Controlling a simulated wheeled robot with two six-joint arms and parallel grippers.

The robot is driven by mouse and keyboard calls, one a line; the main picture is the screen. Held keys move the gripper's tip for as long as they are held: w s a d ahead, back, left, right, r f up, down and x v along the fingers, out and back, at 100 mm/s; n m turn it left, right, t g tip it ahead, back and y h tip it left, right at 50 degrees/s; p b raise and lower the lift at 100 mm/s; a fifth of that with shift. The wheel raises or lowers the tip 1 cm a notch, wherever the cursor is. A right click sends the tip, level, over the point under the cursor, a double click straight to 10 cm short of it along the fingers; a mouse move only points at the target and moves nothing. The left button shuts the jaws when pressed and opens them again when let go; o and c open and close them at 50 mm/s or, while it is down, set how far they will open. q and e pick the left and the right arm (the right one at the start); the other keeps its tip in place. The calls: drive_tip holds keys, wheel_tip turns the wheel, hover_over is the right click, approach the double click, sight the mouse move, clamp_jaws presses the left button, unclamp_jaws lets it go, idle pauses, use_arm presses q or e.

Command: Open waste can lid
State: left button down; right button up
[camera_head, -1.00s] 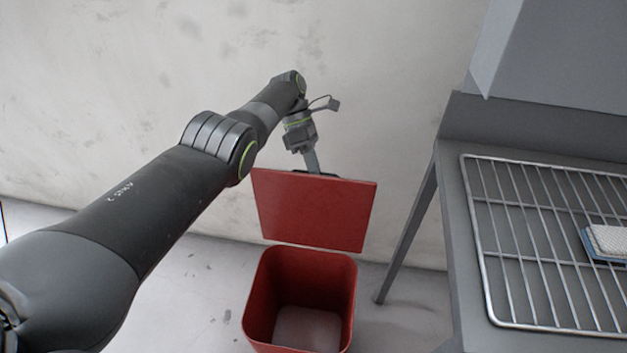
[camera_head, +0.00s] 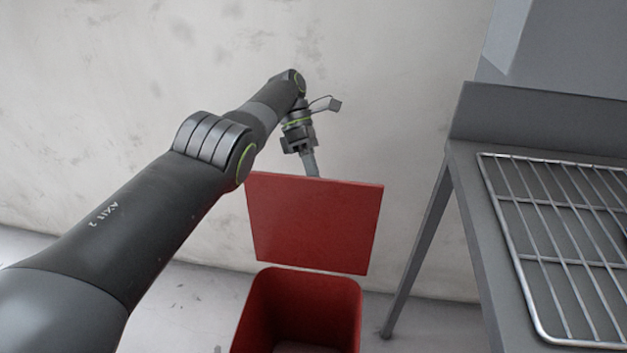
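The red waste can (camera_head: 305,290) stands on the floor at the bottom middle, its mouth uncovered and its inside partly visible. Its red square lid (camera_head: 315,222) stands nearly upright above the can's back rim, its flat face toward me. My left arm reaches in from the left, and its gripper (camera_head: 312,166) points down at the lid's top edge. The fingertips are hidden behind the lid, so I cannot tell whether they are open or touching it. My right gripper is out of view.
A grey metal table (camera_head: 465,215) with a wire rack (camera_head: 560,235) on it stands at the right, its leg (camera_head: 415,255) near the can. A pale wall (camera_head: 380,90) is close behind the lid. Some floor shows left of the can.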

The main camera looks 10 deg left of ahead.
use_arm(q)
drive_tip(key=shift+s+f, duration=0.15)
drive_tip(key=shift+f, duration=0.3)
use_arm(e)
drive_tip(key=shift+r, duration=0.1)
use_arm(q)
drive_tip(key=c, duration=1.4)
unclamp_jaws()
drive_tip(key=shift+a, duration=0.1)
drive_tip(key=shift+c, duration=0.2)
drive_tip(key=shift+o, duration=0.2)
drive_tip(key=shift+r, duration=0.1)
drive_tip(key=shift+r, duration=0.15)
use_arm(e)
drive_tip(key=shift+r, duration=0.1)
